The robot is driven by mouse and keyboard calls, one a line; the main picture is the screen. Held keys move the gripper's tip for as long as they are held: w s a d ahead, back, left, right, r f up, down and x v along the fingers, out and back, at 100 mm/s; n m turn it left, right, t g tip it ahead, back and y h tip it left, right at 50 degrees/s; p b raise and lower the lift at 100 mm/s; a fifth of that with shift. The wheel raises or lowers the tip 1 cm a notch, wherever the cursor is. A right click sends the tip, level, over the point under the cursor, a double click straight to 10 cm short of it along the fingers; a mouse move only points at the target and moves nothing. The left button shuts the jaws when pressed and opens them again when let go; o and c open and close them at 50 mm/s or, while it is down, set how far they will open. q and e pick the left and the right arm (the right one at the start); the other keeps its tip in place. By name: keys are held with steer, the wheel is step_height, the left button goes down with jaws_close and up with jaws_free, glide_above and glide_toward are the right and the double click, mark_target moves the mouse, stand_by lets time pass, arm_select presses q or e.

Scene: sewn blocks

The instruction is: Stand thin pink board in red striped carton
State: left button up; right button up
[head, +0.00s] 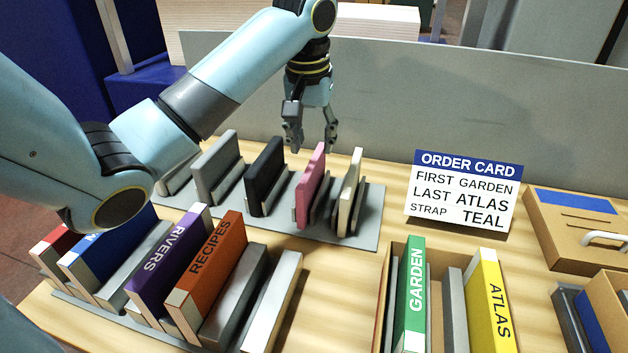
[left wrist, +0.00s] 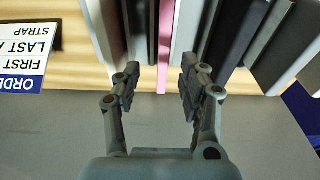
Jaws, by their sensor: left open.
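The thin pink board (head: 310,187) stands upright in a slot of the grey rack (head: 365,238), between a black board and a cream board. It also shows in the left wrist view (left wrist: 165,45). My left gripper (head: 312,138) is open and empty, just above and behind the pink board. In the left wrist view its fingers (left wrist: 160,82) straddle the line of the board without visibly touching it. An open tan carton (head: 380,310) holds a green GARDEN book (head: 413,290) and a yellow ATLAS book (head: 488,305). No red stripe shows on it. My right gripper is out of view.
A black board (head: 265,178) and a cream board (head: 348,192) flank the pink one closely. Lettered books, including orange RECIPES (head: 208,270), stand front left. An order card (head: 464,192), a closed box with a handle (head: 580,225) and a grey back panel (head: 430,105) are nearby.

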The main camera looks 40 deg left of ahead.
mark_target(312, 164)
arm_select(q)
steer(key=f, duration=0.3)
steer(key=w+a+f, duration=0.1)
steer(key=shift+a+f, duration=0.1)
steer(key=shift+f, duration=0.5)
steer(key=shift+w+f, duration=0.1)
steer(key=shift+f, duration=0.05)
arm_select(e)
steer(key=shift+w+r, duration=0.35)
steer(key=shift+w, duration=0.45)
arm_select(q)
jaws_close()
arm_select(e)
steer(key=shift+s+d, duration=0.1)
